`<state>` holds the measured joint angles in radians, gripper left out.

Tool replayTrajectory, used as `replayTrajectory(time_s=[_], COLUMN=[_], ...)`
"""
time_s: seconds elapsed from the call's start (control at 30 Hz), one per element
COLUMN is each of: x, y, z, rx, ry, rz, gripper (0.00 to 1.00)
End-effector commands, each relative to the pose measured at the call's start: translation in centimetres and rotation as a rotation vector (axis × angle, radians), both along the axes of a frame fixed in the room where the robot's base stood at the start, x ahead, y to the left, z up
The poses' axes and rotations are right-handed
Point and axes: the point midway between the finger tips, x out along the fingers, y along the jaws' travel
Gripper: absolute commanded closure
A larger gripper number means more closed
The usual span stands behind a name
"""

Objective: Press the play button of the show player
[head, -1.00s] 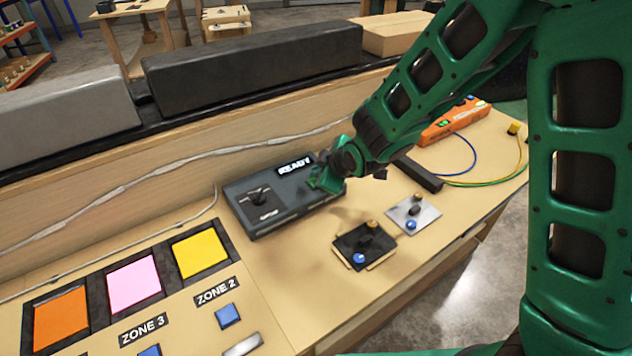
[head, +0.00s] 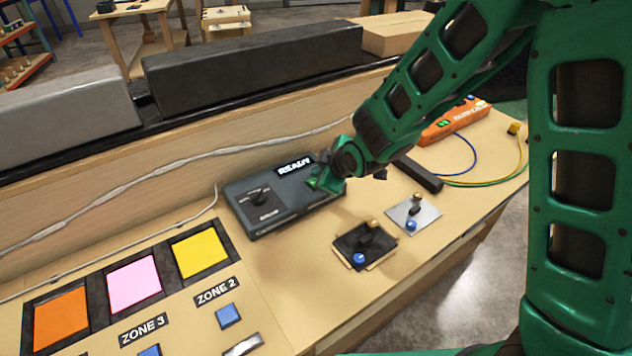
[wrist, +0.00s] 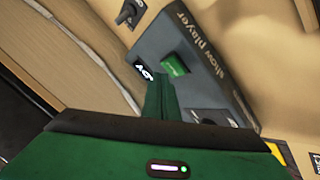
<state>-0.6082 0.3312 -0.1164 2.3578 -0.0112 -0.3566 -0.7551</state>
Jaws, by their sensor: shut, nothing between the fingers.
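The show player (head: 243,200) is a dark grey box on the wooden bench, with a lit READY display and a black lever. In the wrist view its name shows along the side of the box (wrist: 213,62). A green button (wrist: 174,65) sits on its top face beside the display (wrist: 145,71), whose text is partly hidden. My green gripper (head: 322,184) is over the player's right end, fingers shut and empty. In the wrist view the fingertips (wrist: 157,84) appear just short of the button, beside the display. I cannot tell whether they touch the player's top.
An orange device (head: 455,122) with cables is behind. Coloured zone panels (head: 134,283) are at lower left. A white cable runs along the wooden back wall.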

Motion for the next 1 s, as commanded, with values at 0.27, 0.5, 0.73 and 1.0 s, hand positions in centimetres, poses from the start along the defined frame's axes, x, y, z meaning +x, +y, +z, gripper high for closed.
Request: replayTrajectory(time_s=[0.27,0.5,0.73,1.0], x=[0.0,0.0,-0.07,-0.15], y=[0.0,0.0,0.0,0.04], z=[0.0,0.0,-0.32,-0.76], rx=[0.0,0.0,-0.001,0.0], ry=[0.0,0.0,0.001,0.0], rz=[0.0,0.0,0.0,0.0], gripper=[1.0,1.0,1.0,1.0])
